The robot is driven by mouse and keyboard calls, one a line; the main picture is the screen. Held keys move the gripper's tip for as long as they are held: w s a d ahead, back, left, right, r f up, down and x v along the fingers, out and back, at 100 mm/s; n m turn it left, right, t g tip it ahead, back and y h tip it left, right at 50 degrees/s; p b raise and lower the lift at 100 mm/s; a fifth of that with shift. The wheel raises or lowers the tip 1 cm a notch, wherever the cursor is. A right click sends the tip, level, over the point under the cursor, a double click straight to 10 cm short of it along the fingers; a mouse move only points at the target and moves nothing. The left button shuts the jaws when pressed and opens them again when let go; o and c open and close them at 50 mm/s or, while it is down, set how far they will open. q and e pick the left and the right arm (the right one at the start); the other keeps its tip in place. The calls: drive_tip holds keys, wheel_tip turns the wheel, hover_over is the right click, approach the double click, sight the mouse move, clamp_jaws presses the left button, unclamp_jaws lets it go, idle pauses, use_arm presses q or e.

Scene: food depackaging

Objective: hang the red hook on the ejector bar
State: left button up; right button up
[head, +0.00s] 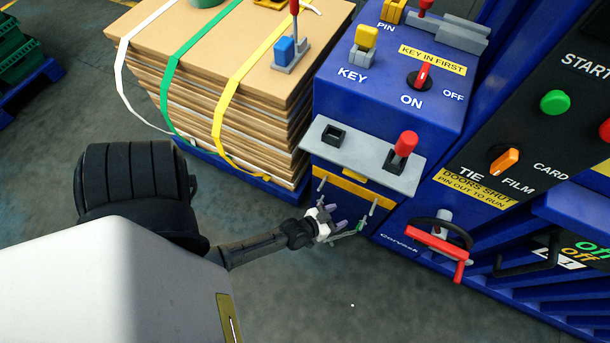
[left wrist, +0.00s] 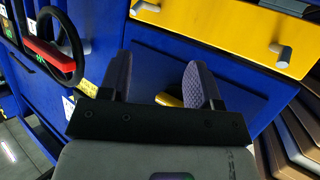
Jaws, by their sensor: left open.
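My left gripper (head: 335,222) is open, low at the front of the blue machine, just below and between two grey pegs. In the left wrist view, its two purple pads (left wrist: 160,82) stand apart with nothing visibly clamped between them. A red bar-shaped piece with a short downward end (head: 440,247), which may be the red hook, sits on the machine front to the right of the gripper, against a black ring. The red piece also shows in the left wrist view (left wrist: 44,53). I cannot tell which part is the ejector bar. My right gripper is not in view.
A thin grey piece with a green end (head: 360,228) is close beside the gripper. A strapped cardboard stack (head: 230,80) stands left of the machine. The floor in front (head: 320,290) is clear.

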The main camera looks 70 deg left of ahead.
use_arm(q)
drive_tip(key=s+a+f+n+y+b, duration=0.2)
drive_tip(key=s+f+y+b, duration=0.1)
drive_tip(key=f+b, duration=0.5)
drive_tip(key=s+a+f+n+y+b, duration=0.2)
drive_tip(key=f+y+b, duration=0.25)
drive_tip(key=f, duration=0.65)
drive_tip(key=s+a+f+n+y+b, duration=0.2)
drive_tip(key=s+f+y+b, duration=0.1)
drive_tip(key=f+b, duration=0.5)
drive_tip(key=shift+f+b+x, duration=0.3)
drive_tip(key=shift+b+x, duration=0.35)
drive_tip(key=shift+x, duration=1.55)
drive_tip(key=shift+f+b+x, duration=0.3)
drive_tip(key=shift+b+x, duration=0.4)
drive_tip(key=shift+x, duration=1.5)
drive_tip(key=shift+f+b+x, duration=0.25)
drive_tip(key=shift+b+x, duration=0.4)
drive_tip(key=shift+x, duration=1.55)
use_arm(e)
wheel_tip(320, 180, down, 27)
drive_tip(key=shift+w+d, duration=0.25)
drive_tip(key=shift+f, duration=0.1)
use_arm(q)
clamp_jaws()
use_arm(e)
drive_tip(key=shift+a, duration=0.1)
